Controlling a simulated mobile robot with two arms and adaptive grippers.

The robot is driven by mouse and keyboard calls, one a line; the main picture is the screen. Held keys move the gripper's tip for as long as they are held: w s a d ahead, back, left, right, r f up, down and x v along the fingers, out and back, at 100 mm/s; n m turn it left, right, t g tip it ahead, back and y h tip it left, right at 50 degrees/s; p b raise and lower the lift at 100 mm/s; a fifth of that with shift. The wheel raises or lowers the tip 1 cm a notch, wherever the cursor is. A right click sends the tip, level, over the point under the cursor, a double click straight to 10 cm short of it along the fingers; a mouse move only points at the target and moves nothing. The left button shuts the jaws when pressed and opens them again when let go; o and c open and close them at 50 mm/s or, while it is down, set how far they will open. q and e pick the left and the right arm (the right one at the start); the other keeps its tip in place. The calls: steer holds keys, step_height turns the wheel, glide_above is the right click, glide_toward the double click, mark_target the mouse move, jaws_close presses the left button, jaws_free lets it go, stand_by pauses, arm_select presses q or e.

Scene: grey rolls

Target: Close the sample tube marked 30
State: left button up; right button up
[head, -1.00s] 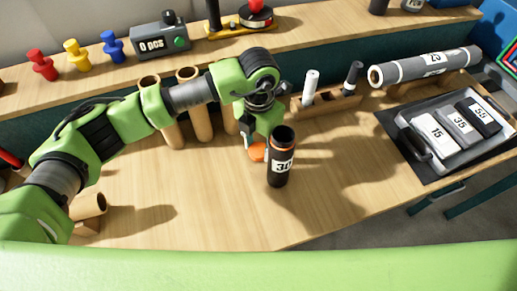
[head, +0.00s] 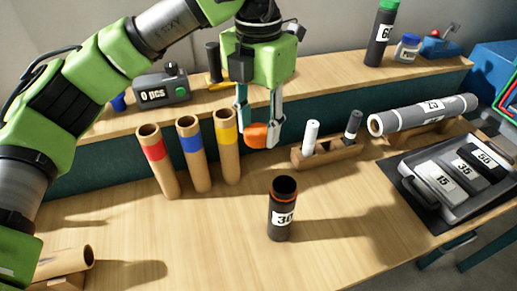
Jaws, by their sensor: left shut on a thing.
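The sample tube marked 30 (head: 282,222) is black with an orange ring near its open top. It stands upright on the wooden table, its mouth facing up. My left gripper (head: 259,125) is shut on an orange cap (head: 262,136) and holds it above and behind the tube, a little to its left. The cap and tube are apart. My right gripper is not in view.
Three cardboard tubes with red (head: 157,152), blue (head: 192,145) and yellow (head: 226,137) bands stand behind left. A wooden marker holder (head: 325,153) is behind right. A tray (head: 437,206) with numbered blocks lies at right. Table around the tube is clear.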

arm_select(q)
steer(key=shift+r, duration=1.1)
